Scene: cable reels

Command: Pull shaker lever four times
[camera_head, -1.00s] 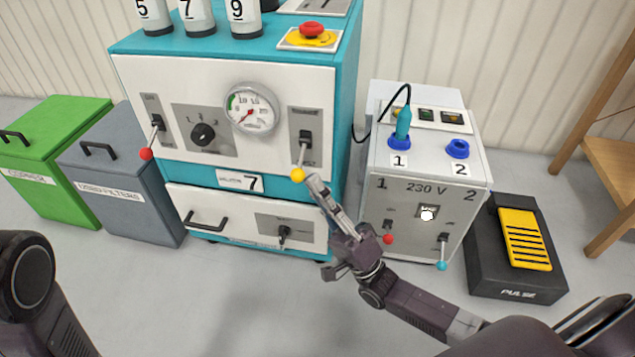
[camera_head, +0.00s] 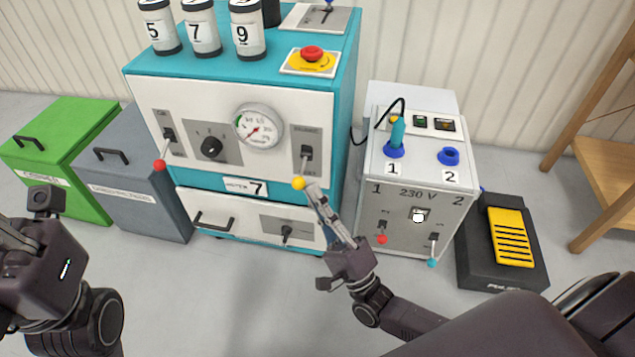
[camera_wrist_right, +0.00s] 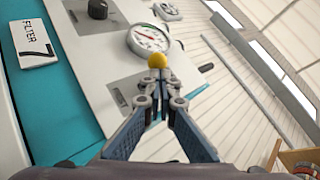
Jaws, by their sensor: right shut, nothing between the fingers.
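The lever with the yellow knob (camera_head: 298,183) is on the right of the teal cabinet's white front panel, under a grey switch plate with a label too small to read. The lever points down and outward. My right gripper (camera_head: 314,191) is shut and empty, its fingertips right beside the yellow knob. In the right wrist view, the yellow knob (camera_wrist_right: 157,61) sits just beyond the shut fingertips (camera_wrist_right: 158,86); I cannot tell whether they touch. My left arm shows at the lower left, but its fingers are out of view.
A red-knobbed lever (camera_head: 160,165) and a gauge (camera_head: 259,126) share the panel. Numbered canisters (camera_head: 204,28) and a red stop button (camera_head: 312,53) are on top. A 230 V box (camera_head: 415,195) with two levers stands close right, beside a pedal (camera_head: 510,238). Floor in front is clear.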

